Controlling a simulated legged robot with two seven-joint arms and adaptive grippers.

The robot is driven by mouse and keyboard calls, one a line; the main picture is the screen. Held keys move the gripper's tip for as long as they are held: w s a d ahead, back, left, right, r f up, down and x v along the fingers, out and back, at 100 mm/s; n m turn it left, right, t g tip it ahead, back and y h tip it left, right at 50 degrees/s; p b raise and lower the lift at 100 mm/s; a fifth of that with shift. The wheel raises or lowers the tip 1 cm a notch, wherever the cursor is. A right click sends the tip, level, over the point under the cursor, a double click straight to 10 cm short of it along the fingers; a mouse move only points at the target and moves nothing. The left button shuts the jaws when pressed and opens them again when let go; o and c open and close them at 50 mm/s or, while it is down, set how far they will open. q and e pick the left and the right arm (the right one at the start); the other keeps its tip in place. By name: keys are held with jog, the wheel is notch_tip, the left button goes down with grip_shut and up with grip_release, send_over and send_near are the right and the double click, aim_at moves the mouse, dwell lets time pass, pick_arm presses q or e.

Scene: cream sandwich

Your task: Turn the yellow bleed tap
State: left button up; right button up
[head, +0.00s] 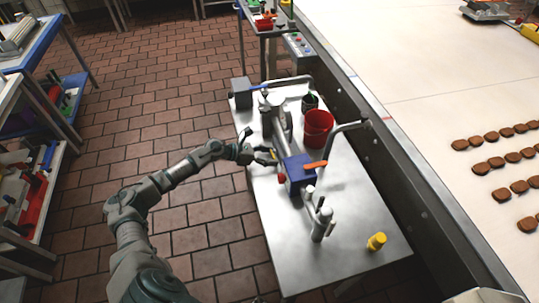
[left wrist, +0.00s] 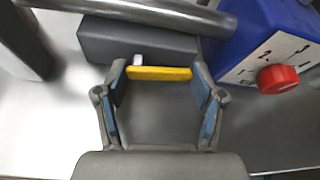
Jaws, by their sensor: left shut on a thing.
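The yellow bleed tap (left wrist: 159,73) shows in the left wrist view as a yellow bar lying crosswise, with a small pale stub behind it. My left gripper (left wrist: 160,82) has its blue-padded fingers at the two ends of the bar and is shut on it. In the head view my left gripper (head: 266,155) is at the left side of the machine on the steel table. The tap is too small there to make out clearly. My right gripper is in neither view.
A blue box (head: 299,172) with a red knob (left wrist: 278,79) is right of the tap. Red cups (head: 318,124) and a yellow cylinder (head: 376,241) stand on the steel table (head: 345,255). A conveyor (head: 430,75) runs along the right; tiled floor lies left.

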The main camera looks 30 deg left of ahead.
pick_arm(q)
jog(key=shift+f+m+t+y, duration=0.2)
jog(key=shift+m+t+y, duration=0.2)
jog(key=shift+m, duration=0.3)
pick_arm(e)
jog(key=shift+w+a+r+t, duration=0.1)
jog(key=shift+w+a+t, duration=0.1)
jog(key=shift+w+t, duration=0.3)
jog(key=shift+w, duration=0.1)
pick_arm(q)
jog(key=o, duration=0.9)
jog(key=shift+c, duration=0.2)
jog(key=shift+w, duration=0.1)
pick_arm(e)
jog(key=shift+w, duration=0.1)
pick_arm(q)
jog(key=shift+a, duration=0.1)
jog(key=v, duration=1.2)
jog(key=shift+f, duration=0.1)
